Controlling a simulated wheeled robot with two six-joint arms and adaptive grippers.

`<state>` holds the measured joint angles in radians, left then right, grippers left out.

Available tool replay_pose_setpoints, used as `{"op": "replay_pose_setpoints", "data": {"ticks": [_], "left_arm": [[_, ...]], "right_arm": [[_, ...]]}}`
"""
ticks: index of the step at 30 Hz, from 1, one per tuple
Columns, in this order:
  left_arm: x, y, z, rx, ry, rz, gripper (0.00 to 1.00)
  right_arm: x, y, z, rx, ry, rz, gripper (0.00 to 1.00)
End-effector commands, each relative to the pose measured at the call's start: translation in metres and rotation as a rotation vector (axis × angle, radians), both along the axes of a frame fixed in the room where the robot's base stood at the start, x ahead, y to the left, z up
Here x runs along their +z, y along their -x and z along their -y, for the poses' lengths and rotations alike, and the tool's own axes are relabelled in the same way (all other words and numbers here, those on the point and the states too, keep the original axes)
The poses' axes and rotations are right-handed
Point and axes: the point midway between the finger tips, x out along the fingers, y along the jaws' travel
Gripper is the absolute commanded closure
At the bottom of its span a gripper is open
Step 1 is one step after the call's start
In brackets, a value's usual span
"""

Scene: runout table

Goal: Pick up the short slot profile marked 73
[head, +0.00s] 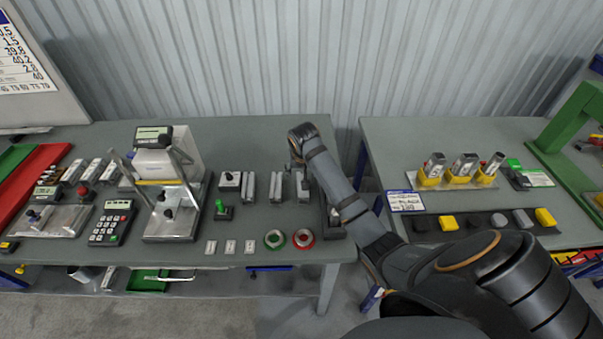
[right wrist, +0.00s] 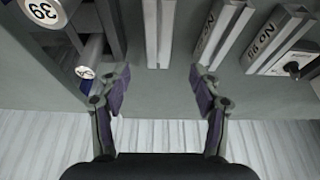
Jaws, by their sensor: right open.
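Several short grey slot profiles stand in a row on the left table, among them one at the left (head: 248,187) and one in the middle (head: 276,187). In the right wrist view, one profile (right wrist: 151,35) lies ahead of the gap between my fingers, with no mark readable on it. Two others, one nearer (right wrist: 222,35) and one farther right (right wrist: 280,42), carry black writing; I cannot read a 73 on any. My right gripper (right wrist: 158,95) is open and empty, its fingertips short of the profiles. In the head view my arm mostly hides it. My left gripper is out of view.
Round-labelled ends, one reading 39 (right wrist: 45,10), sit left of the fingers in the wrist view. A green ring (head: 274,239) and red ring (head: 304,239) lie in front of the profiles. A press-like stand (head: 168,205) stands left. A gap separates the tables.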

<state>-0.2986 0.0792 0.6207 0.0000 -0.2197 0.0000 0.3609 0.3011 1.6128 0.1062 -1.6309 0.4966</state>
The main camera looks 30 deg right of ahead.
Motion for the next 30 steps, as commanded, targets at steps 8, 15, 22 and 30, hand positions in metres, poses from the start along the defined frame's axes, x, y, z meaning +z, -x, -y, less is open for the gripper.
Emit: {"op": "replay_pose_setpoints", "data": {"ticks": [8, 15, 22, 30], "left_arm": [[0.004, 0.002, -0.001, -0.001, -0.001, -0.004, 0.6], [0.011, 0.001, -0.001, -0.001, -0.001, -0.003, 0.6], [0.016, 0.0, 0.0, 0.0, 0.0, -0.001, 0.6], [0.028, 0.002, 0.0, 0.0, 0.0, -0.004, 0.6]], "right_arm": [[-0.008, -0.004, 0.002, -0.003, -0.002, -0.003, 0.36], [-0.044, -0.015, 0.009, -0.003, -0.001, 0.0, 0.36], [-0.053, -0.016, 0.01, -0.002, -0.002, -0.002, 0.36], [-0.095, -0.022, 0.016, -0.002, -0.001, 0.0, 0.36]]}}
